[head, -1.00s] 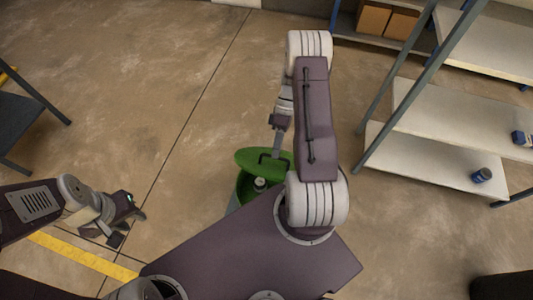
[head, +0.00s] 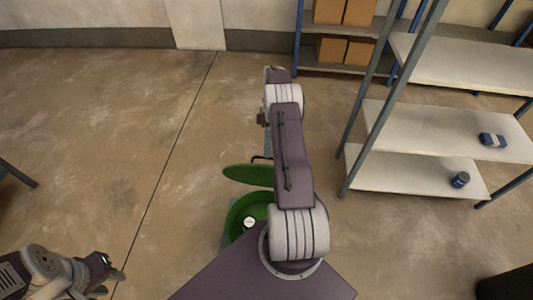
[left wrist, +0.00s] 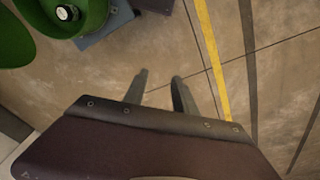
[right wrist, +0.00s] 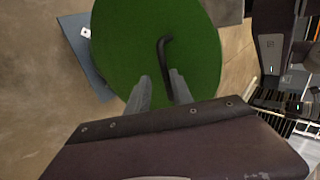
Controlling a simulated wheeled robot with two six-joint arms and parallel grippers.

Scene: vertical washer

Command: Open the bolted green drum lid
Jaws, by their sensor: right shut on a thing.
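The green drum (head: 236,212) stands open in the middle of the head view, partly behind my right arm. A small round white-topped part (head: 249,222) shows inside it and in the left wrist view (left wrist: 66,13). The green lid (head: 246,175) is raised beyond the drum's opening and tilted. My right gripper (head: 266,150) is shut on the lid's dark handle, which shows in the right wrist view (right wrist: 163,50). My left gripper (head: 115,281) is open and empty, left of the drum. Its fingers stand apart over bare floor in the left wrist view (left wrist: 157,82).
A grey-blue base (left wrist: 105,25) shows beside the drum. A shelf rack (head: 420,170) with small blue items stands to the right. Another rack with cardboard boxes (head: 345,10) is at the back. The floor to the left is mostly clear.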

